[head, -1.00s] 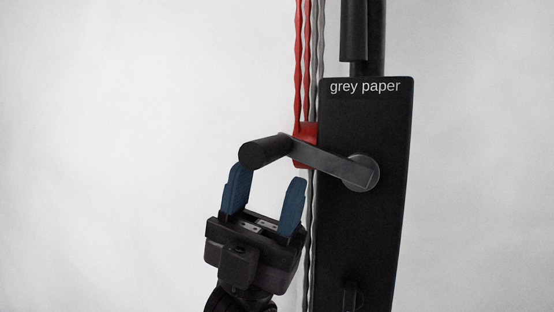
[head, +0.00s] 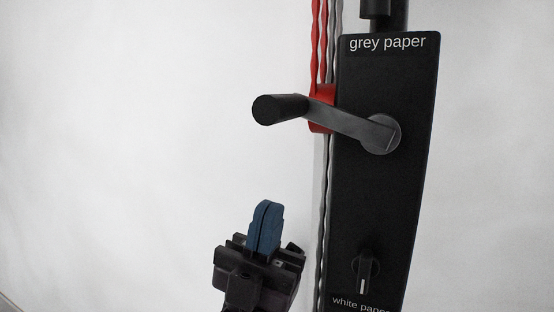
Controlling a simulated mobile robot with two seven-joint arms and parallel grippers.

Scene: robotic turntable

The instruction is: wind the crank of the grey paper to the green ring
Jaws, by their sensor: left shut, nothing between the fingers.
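The crank of the grey paper (head: 345,119) is a grey arm on a round hub, on a black panel (head: 385,190) labelled "grey paper". Its black cylindrical handle (head: 281,108) points out to the left, a little above the hub. My left gripper (head: 267,208) has blue fingers pressed together with nothing between them. It is below the handle and apart from it. No green ring shows in the head view. My right gripper is not in view.
Red and grey cords (head: 325,50) hang just left of the panel, with a red piece (head: 321,110) behind the crank arm. A small black knob (head: 365,265) sits lower on the panel above a "white paper" label. The area left of the crank is free.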

